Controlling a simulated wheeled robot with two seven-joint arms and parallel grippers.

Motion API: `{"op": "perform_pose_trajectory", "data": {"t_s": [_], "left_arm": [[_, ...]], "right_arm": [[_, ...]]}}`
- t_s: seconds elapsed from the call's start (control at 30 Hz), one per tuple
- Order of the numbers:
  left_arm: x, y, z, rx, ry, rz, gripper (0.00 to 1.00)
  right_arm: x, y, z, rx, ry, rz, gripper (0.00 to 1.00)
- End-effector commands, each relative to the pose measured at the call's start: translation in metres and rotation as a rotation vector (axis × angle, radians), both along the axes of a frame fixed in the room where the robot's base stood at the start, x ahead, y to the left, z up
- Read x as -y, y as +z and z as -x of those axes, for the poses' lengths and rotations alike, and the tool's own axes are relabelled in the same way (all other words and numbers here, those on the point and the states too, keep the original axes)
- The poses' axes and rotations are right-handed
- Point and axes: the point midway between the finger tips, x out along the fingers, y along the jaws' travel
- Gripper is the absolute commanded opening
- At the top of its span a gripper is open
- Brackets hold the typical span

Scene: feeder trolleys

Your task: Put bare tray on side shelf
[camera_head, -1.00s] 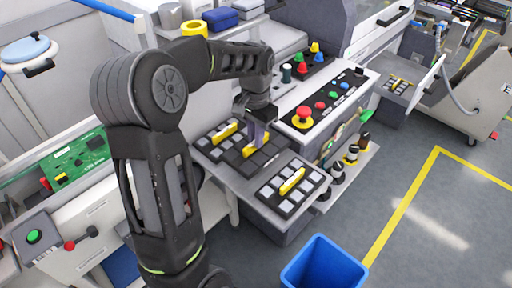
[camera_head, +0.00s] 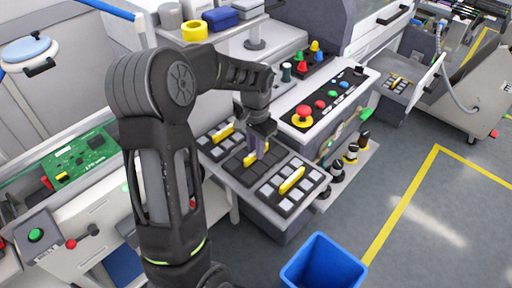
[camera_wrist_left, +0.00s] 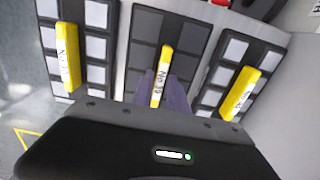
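The bare tray (camera_head: 236,165) is dark with empty dark pockets and a yellow handle. It is in the middle of three trays at the light grey side shelf (camera_head: 246,188). The wrist view also shows the bare tray (camera_wrist_left: 184,58), with its labelled handle (camera_wrist_left: 161,75) between my fingers. My left gripper (camera_head: 262,150) points down from above and is shut on this handle; the wrist view shows the gripper (camera_wrist_left: 163,95) too. The tray looks level with its neighbours, but I cannot tell whether it fully rests on the shelf. My right gripper is not in view.
A tray with pale squares (camera_head: 216,139) lies on the left of the bare tray and another (camera_head: 291,184) on its right, both close by. A control panel with a red button (camera_head: 303,113) stands behind. A blue bin (camera_head: 322,265) stands on the floor in front.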

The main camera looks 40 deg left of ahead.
Motion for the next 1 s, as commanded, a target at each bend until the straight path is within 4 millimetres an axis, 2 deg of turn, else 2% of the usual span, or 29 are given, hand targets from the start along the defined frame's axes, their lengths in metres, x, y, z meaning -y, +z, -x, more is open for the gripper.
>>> {"op": "perform_pose_trajectory", "data": {"t_s": [0.17,0.57,0.77,1.0], "left_arm": [[0.000,0.000,0.000,0.000,0.000,0.000,0.33],[0.000,0.009,-0.001,0.002,0.000,-0.001,0.33],[0.000,0.039,-0.001,0.005,-0.001,-0.001,0.33],[0.000,0.089,-0.001,0.005,0.000,-0.002,0.33]], "right_arm": [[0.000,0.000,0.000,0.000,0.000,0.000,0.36],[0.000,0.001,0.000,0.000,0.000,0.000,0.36],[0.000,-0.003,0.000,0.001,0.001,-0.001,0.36],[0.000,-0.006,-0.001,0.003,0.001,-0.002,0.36]]}}
